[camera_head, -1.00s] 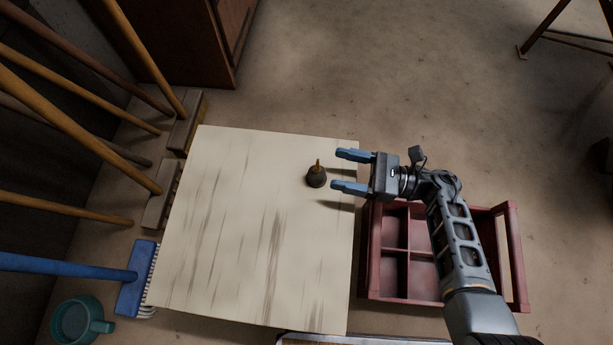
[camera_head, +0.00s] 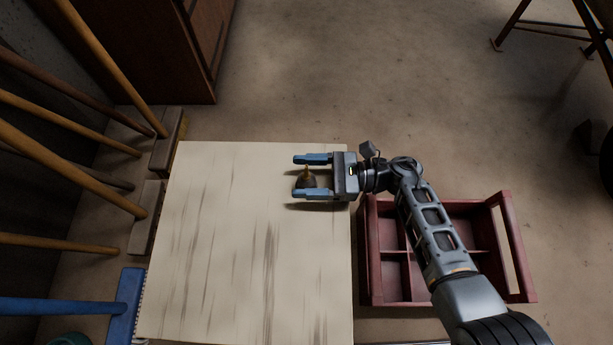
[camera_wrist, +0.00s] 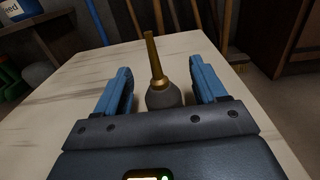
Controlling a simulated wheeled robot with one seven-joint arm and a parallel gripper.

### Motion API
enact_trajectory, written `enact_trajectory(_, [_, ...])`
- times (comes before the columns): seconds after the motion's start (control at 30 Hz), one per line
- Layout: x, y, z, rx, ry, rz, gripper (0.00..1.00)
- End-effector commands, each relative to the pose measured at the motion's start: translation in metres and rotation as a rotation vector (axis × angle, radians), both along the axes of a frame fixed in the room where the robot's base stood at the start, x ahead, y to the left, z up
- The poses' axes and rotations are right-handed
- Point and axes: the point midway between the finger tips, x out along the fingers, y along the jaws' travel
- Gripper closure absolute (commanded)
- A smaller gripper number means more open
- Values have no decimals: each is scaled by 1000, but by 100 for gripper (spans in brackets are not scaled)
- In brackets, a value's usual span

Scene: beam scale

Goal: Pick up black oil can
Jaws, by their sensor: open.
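The black oil can (camera_head: 306,181) is a small dark round can with a brass spout. It stands upright on the pale wooden table (camera_head: 230,240), near its right edge. In the wrist view the oil can (camera_wrist: 163,97) shows between the two blue fingers, its spout pointing up and its lower part hidden by the gripper body. My gripper (camera_head: 312,177) is open, with one finger on each side of the can. A gap shows between the can and each finger in the wrist view.
A red divided crate (camera_head: 365,275) stands right of the table, under my arm. Several brooms with wooden handles (camera_head: 70,170) and a blue broom (camera_head: 125,305) lean at the left. A wooden cabinet (camera_head: 165,50) stands behind. The rest of the tabletop is clear.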

Motion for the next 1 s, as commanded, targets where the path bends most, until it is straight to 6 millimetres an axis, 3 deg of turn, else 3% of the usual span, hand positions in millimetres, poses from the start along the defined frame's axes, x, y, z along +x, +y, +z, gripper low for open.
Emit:
enact_trajectory(0.17, [0, 0, 0, 0, 0, 0, 30])
enact_trajectory(0.73, [0, 0, 0, 1, 0, 0, 85])
enact_trajectory(1.0, [0, 0, 1, 1, 0, 0, 86])
